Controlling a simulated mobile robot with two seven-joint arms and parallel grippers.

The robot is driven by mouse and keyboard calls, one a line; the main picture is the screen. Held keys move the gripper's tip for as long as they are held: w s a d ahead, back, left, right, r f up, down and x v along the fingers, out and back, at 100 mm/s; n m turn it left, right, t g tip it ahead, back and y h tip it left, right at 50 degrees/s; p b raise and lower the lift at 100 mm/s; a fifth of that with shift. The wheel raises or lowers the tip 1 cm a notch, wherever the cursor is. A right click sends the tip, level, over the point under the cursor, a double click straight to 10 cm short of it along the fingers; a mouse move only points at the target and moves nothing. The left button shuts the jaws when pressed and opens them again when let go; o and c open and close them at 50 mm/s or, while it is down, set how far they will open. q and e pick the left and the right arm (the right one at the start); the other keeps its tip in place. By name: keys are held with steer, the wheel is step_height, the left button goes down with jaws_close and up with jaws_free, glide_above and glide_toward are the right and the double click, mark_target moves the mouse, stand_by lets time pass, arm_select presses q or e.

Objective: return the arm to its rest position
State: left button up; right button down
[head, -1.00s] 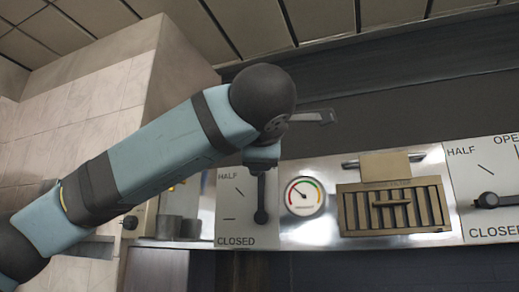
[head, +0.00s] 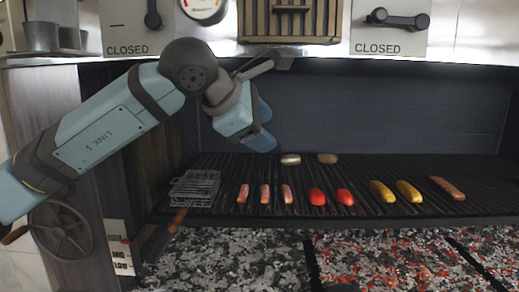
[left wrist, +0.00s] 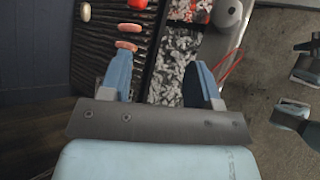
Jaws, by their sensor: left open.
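My left arm comes in from the left in the head view and is bent at a dark round joint. Its left gripper (head: 262,125) hangs in front of the dark back wall, above the left part of the grill grate (head: 330,208). In the left wrist view its two blue fingers (left wrist: 162,68) stand wide apart with nothing between them. Grate, food and coals show beyond them, and the fingers seem clear of the food.
On the grate lie sausages (head: 265,194), red pieces (head: 316,196), yellow pieces (head: 382,191), a brown sausage (head: 447,187) and two pale rounds (head: 290,159). Coals (head: 220,262) glow below.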

arm_select(q)
steer(key=s+d+f+n+g+h, duration=0.2)
steer(key=s+f+n+g+h, duration=0.2)
steer(key=f+h, duration=0.25)
steer(key=s+d+f+n+g+h, duration=0.2)
steer(key=s+f+n+g+h, duration=0.15)
steer(key=f+h, duration=0.35)
steer(key=s+a+f+m+t+y, duration=0.1)
steer(key=a+f+m+t+y, duration=0.45)
steer(key=f+m, duration=0.6)
steer(key=s+a+f+m+t+y, duration=0.1)
steer(key=a+f+m+t+y, duration=0.4)
steer(key=f+m, duration=0.65)
steer(key=s+a+f+m+t+y, duration=0.1)
steer(key=a+f+m+t+y, duration=0.3)
steer(key=a+f+m+t, duration=0.5)
steer(key=s+a+f+n+g+y, duration=0.3)
steer(key=s+f+n+g, duration=0.35)
steer(key=s+f, duration=1)
step_height(320, 180, up, 9)
steer(key=a+m+g+p, duration=0.1)
steer(key=p, duration=1.2)
steer(key=shift+w+a+r+y, duration=0.15)
steer(key=shift+a+r+y, duration=0.05)
steer(key=shift+y, duration=0.1)
